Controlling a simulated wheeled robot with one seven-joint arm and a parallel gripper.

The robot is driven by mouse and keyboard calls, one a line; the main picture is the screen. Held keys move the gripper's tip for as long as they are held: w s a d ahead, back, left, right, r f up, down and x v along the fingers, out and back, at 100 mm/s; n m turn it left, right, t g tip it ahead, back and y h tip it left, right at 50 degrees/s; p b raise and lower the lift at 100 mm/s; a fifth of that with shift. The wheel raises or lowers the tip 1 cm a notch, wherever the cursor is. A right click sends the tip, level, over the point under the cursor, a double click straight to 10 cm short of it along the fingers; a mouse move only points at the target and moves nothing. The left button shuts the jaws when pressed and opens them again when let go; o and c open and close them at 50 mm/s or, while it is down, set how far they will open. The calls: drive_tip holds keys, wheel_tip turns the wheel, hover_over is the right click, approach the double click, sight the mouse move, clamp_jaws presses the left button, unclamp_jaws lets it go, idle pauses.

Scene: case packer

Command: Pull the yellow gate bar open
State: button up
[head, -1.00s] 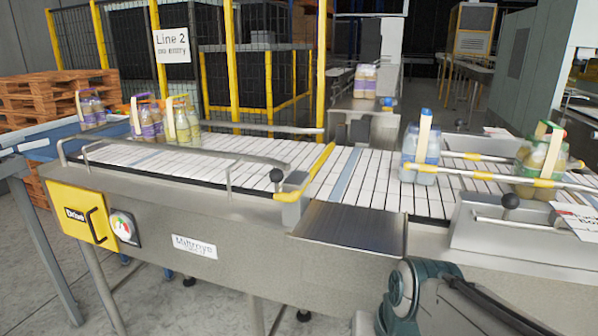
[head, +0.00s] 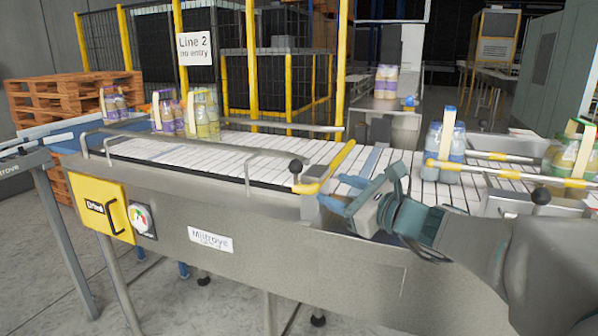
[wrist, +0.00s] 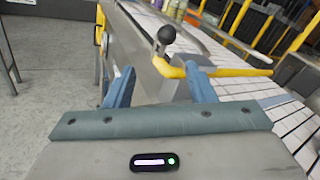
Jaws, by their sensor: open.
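The yellow gate bar (head: 338,165) slants across the white slatted conveyor (head: 236,146), with a black ball knob (head: 296,166) at its near end. My gripper (head: 326,193) has its blue fingers apart and empty, just right of the bar's near end and pointing at it. In the wrist view my gripper (wrist: 160,88) frames the near end of the yellow bar (wrist: 230,71) between and just beyond the fingertips. The black knob (wrist: 166,35) stands above and beyond the fingers. I see no contact between fingers and bar.
Bottle packs in carriers (head: 200,114) stand on the conveyor at the left. Another pack (head: 441,147) stands right of the gate, near yellow-and-steel guide rails (head: 500,171). A steel side rail (head: 190,141) runs along the near conveyor edge.

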sight(301, 170)
drive_tip(key=shift+m+t, duration=0.3)
drive_tip(key=shift+m, duration=0.1)
drive_tip(key=x, duration=0.4)
drive_tip(key=p+x, duration=0.1)
drive_tip(key=x, duration=0.4)
drive_tip(key=p+x, duration=0.1)
drive_tip(key=x, duration=0.4)
drive_tip(key=shift+w+d+r, duration=0.2)
drive_tip(key=shift+d+r, duration=0.05)
clamp_jaws()
